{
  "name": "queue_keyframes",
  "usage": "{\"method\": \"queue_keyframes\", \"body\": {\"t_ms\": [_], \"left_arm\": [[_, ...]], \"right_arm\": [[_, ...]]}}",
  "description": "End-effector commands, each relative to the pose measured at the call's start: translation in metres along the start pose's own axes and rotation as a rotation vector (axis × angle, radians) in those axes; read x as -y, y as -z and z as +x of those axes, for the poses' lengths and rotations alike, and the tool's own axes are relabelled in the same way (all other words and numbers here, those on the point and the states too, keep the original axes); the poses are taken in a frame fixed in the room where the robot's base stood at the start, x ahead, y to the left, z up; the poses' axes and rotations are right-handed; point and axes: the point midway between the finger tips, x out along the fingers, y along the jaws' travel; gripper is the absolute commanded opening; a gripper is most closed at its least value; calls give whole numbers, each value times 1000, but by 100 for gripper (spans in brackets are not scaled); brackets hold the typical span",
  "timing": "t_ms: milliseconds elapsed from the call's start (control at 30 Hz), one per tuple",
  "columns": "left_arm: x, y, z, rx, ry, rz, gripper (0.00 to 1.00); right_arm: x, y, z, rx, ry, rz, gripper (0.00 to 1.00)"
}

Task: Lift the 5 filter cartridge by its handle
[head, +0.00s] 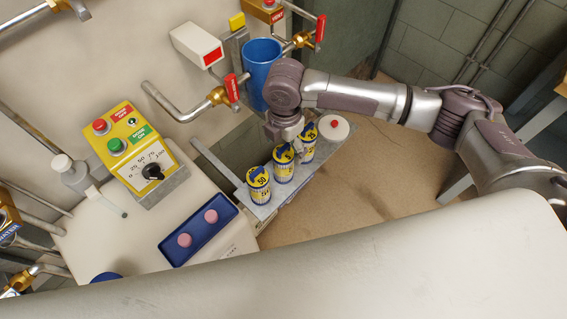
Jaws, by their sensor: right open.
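Three yellow-topped filter cartridges with blue handles stand in a row on a narrow grey shelf (322,152). The near-left cartridge (258,190) looks marked 50, and the far cartridge (308,146) looks marked 25. The middle cartridge (284,168) appears to be the 5, though its print is small. My right gripper (288,142) points down just above and behind the middle cartridge's top, with its jaws open. I cannot tell whether it touches the blue handle, as the fingertips are small and partly hidden. My left gripper is not in view.
A white round piece with a red knob (334,127) sits at the shelf's far end. A blue cylinder (262,66) and red-handled valves (232,88) are on the wall behind. A yellow control box (122,130) and a blue tray with pink pieces (198,230) stand left.

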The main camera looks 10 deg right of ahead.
Motion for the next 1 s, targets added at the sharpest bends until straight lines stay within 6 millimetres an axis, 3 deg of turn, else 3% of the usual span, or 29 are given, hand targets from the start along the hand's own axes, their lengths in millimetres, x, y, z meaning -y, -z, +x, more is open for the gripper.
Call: {"method": "queue_keyframes", "body": {"t_ms": [200, 500, 1000], "left_arm": [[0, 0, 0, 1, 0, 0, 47], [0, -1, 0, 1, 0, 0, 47], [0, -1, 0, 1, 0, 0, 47]], "right_arm": [[-1, 4, 31, 0, 2, 0, 89], [-1, 4, 35, 0, 0, -1, 89], [-1, 4, 35, 0, 0, -1, 6]]}}
